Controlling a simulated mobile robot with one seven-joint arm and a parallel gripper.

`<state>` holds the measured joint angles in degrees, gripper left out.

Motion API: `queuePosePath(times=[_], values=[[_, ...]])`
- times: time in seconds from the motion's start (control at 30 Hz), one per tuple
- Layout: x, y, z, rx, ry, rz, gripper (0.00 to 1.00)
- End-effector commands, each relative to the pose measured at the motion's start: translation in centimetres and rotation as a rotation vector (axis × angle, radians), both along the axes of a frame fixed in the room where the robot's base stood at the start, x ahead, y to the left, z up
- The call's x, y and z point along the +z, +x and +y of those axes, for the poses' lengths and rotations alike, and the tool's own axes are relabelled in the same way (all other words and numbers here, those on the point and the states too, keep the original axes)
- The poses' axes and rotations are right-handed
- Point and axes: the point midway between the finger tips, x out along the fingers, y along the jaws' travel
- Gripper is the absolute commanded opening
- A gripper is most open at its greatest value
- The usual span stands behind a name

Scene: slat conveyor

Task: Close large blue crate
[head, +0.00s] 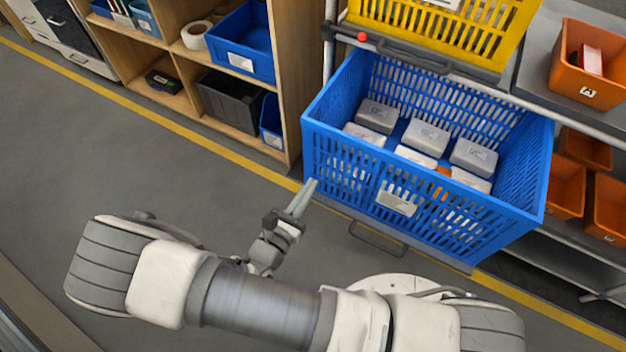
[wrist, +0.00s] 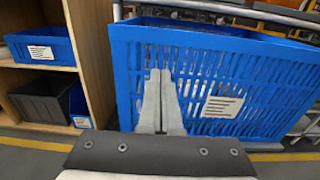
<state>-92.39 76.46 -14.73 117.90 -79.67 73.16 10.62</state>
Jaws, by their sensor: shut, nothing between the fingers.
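The large blue crate (head: 330,144) sits on a low pull-out shelf with a grey handle (head: 378,238), under a yellow crate. It stands out forward from the rack. Several grey and white boxes lie inside it. My gripper (head: 312,183) is shut and empty, at the front left corner of the crate in the head view. In the wrist view the closed fingertips (wrist: 159,74) overlap the crate's slatted front wall (wrist: 195,52), left of its white label (wrist: 222,106). I cannot tell whether they touch it.
A yellow crate (head: 490,28) stands on the shelf above. Orange bins (head: 565,187) are on the right. A wooden shelf unit (head: 285,95) with blue and dark bins stands close on the left. The grey floor (head: 130,165) at left is clear.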

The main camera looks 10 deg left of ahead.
Motion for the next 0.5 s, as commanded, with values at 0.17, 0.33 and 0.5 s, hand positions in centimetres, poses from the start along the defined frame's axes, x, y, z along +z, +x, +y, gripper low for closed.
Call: queuePosePath(times=[0.17, 0.33, 0.5], values=[[-0.1, 3.7, -1.2, -0.006, -0.001, -0.002, 0.0], [-0.2, 7.2, -2.1, -0.006, -0.001, -0.002, 0.0], [-0.1, 9.8, -2.8, -0.005, 0.0, -0.001, 0.0]])
